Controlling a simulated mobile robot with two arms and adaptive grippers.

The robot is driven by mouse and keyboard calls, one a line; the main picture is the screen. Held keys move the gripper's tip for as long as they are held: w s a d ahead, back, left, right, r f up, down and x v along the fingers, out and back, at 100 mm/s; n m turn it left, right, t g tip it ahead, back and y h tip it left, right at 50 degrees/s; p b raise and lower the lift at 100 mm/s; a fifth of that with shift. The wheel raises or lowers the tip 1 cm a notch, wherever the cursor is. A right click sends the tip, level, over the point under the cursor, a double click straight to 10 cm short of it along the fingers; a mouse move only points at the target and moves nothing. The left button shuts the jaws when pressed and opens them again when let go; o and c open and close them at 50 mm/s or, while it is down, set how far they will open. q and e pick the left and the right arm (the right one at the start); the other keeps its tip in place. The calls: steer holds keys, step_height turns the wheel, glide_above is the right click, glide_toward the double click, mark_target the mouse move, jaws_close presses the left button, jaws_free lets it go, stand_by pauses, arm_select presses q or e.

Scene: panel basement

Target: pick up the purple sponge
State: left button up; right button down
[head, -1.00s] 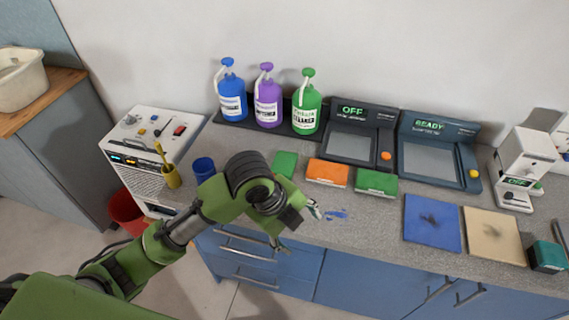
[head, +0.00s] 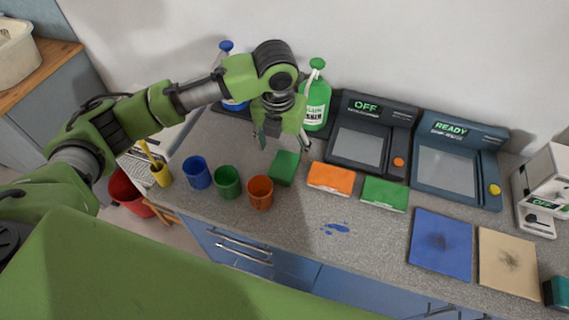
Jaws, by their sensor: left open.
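I see no purple sponge in the head view; my left arm covers part of the counter's back edge. My left gripper (head: 284,140) is open and empty, pointing down above the back of the counter. A green block (head: 285,168), perhaps a sponge, is just below it in the picture. An orange block (head: 331,178) and another green block (head: 385,194) lie to its right. My right gripper is not in view.
Blue (head: 197,172), green (head: 227,182) and orange (head: 260,192) cups stand along the front left. A green bottle (head: 316,100) and two dark devices (head: 372,135) line the back. Blue (head: 440,244) and tan (head: 508,262) mats lie right. A blue spill (head: 335,229) marks the clear middle.

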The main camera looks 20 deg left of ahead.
mark_target(284, 165)
arm_select(q)
steer(key=f, duration=0.1)
steer(key=w+f, duration=0.1)
steer(key=f, duration=0.1)
step_height(284, 165, down, 3)
steer(key=shift+f+p, duration=0.1)
steer(key=shift+p, duration=0.8)
steer(key=f, duration=0.2)
steer(key=shift+w+f, duration=0.25)
steer(key=shift+f, duration=0.1)
steer(key=c, duration=0.8)
steer(key=shift+c, duration=0.4)
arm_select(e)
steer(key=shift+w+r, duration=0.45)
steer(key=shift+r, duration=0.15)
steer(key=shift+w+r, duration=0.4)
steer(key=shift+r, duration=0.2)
